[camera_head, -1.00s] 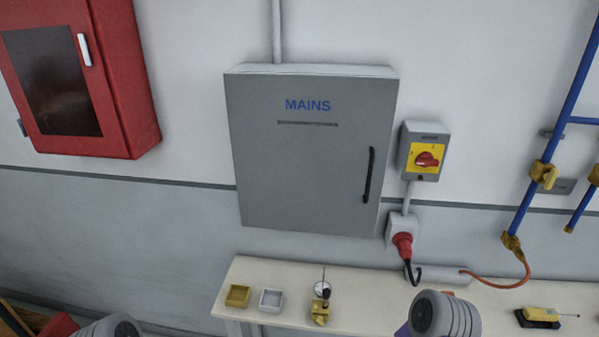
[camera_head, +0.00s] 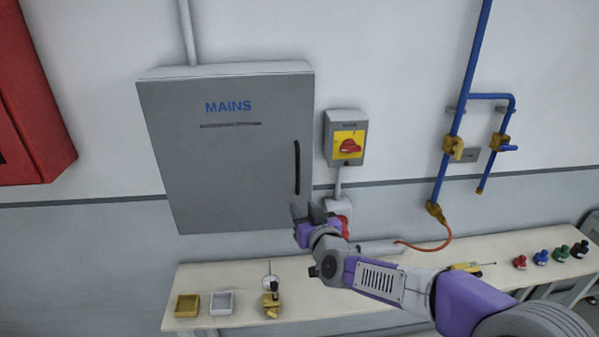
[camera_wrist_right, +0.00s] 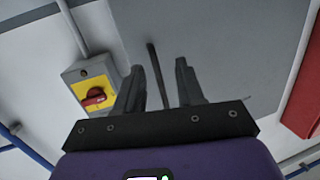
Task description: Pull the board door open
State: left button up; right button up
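The grey board door (camera_head: 215,150), marked MAINS, is shut on the wall box. Its black vertical handle (camera_head: 297,167) is near the door's right edge. My right gripper (camera_head: 308,210) is at the lower end of the handle in the head view. In the right wrist view its two dark fingers (camera_wrist_right: 157,85) are spread apart, and the handle (camera_wrist_right: 157,75) shows between them, beyond the gap and closer to one finger. I cannot tell whether a finger touches it. My left gripper is not in view.
A workbench (camera_head: 340,292) with trays runs underneath. Blue pipes (camera_head: 461,90) are at the right, a red cabinet (camera_head: 35,110) at the left.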

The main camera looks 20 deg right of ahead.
jog(key=t, duration=0.1)
send_near(299, 173)
jog(key=w, duration=0.1)
jog(key=shift+h, duration=0.3)
jog(key=shift+w+a+p, duration=0.1)
jog(key=shift+w+p, duration=0.7)
jog(key=shift+w, duration=3.15)
grip_shut()
